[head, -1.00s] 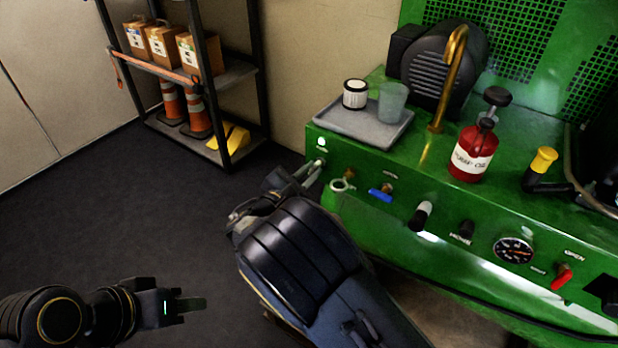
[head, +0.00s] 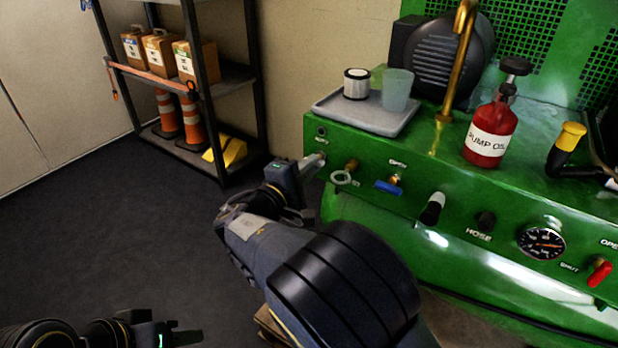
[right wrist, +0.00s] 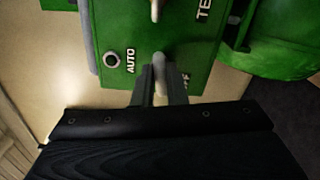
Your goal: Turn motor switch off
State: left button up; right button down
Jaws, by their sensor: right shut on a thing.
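In the head view my right gripper (head: 308,168) is at the left corner of the machine (head: 350,222), and the lever is mostly hidden there. The label beside the fingers is partly covered. My left gripper (head: 186,338) hangs low at the bottom left, away from the machine; its jaw gap cannot be made out.
A second lever (right wrist: 156,10) and a round black fitting (right wrist: 112,60) marked AUTO are close by. A grey tray (head: 370,122) with cups, a red oil bottle (head: 490,130) and a blue-handled valve (head: 389,188) are on the machine. A shelf (head: 240,85) stands behind left.

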jog(key=shift+f+m+b, duration=0.15)
jog(key=shift+m+b, duration=0.6)
jog(key=shift+m, duration=0.25)
jog(key=c, duration=1.5)
grip_release()
jog(key=shift+o, duration=0.2)
jog(key=p+v, duration=0.2)
jog(key=v, duration=0.6)
jog(key=shift+p, duration=0.3)
